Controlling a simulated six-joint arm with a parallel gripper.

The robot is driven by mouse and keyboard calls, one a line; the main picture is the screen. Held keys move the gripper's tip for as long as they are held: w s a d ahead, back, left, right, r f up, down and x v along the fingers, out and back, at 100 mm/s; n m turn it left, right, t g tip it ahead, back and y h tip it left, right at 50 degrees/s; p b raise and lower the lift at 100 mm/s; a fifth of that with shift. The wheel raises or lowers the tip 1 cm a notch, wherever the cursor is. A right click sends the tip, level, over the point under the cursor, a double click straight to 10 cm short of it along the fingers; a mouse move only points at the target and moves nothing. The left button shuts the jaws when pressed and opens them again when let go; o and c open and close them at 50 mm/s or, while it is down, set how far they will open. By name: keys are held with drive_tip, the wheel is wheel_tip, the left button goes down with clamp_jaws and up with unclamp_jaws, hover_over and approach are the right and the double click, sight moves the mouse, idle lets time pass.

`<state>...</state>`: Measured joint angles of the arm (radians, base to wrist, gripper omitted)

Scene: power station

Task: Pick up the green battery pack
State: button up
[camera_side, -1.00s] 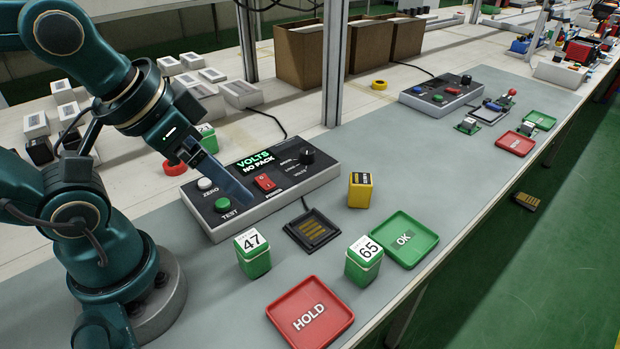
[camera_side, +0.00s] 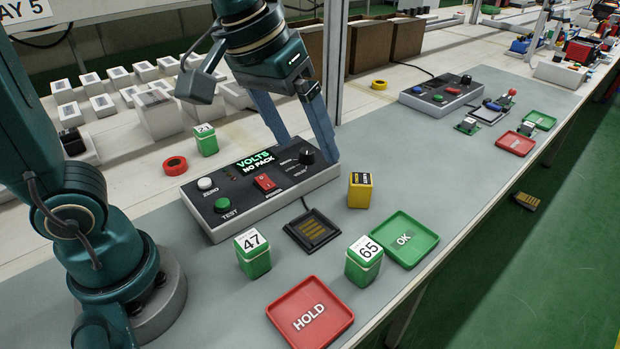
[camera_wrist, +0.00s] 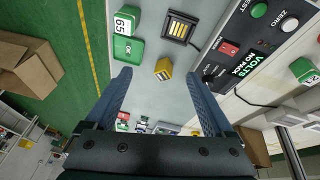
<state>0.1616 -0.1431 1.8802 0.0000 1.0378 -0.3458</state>
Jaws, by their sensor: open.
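A green battery pack labelled 47 (camera_side: 254,256) stands upright on the grey mat, left of the black contact pad. A green pack labelled 65 (camera_side: 363,264) stands between the HOLD and OK trays; it also shows in the wrist view (camera_wrist: 126,22). A third green pack, labelled 21 (camera_side: 206,142), stands behind the meter and shows at the right of the wrist view (camera_wrist: 304,70). My gripper (camera_side: 305,150) is open and empty, over the back right end of the meter. In the wrist view its fingers (camera_wrist: 157,76) are wide apart, with the yellow block in sight between them.
The voltmeter (camera_side: 222,217) reads NO PACK. The contact pad (camera_side: 297,239) is empty. A yellow block (camera_side: 360,192) stands right of the meter. The red HOLD tray (camera_side: 284,302) and green OK tray (camera_side: 422,230) are empty. A metal post (camera_side: 336,60) rises behind my gripper.

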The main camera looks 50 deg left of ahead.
sight(366, 248)
drive_tip(key=w+d+f+g, duration=0.1)
drive_tip(key=d+f, duration=0.2)
drive_tip(key=f, duration=0.1)
drive_tip(key=w+d+f+m+g, duration=0.1)
drive_tip(key=d+f, duration=0.2)
drive_tip(key=f, duration=0.2)
drive_tip(key=w+d+f+g, duration=0.1)
drive_tip(key=d+f+g, duration=0.1)
drive_tip(key=d+f, duration=0.1)
drive_tip(key=shift+w+d+f+m+y, duration=0.15)
drive_tip(key=shift+w+f+m, duration=0.05)
drive_tip(key=shift+f, duration=0.2)
drive_tip(key=shift+w+d+f+m+y, duration=0.15)
drive_tip(key=shift+w+f+m, duration=0.05)
drive_tip(key=shift+f, duration=2.6)
clamp_jaws()
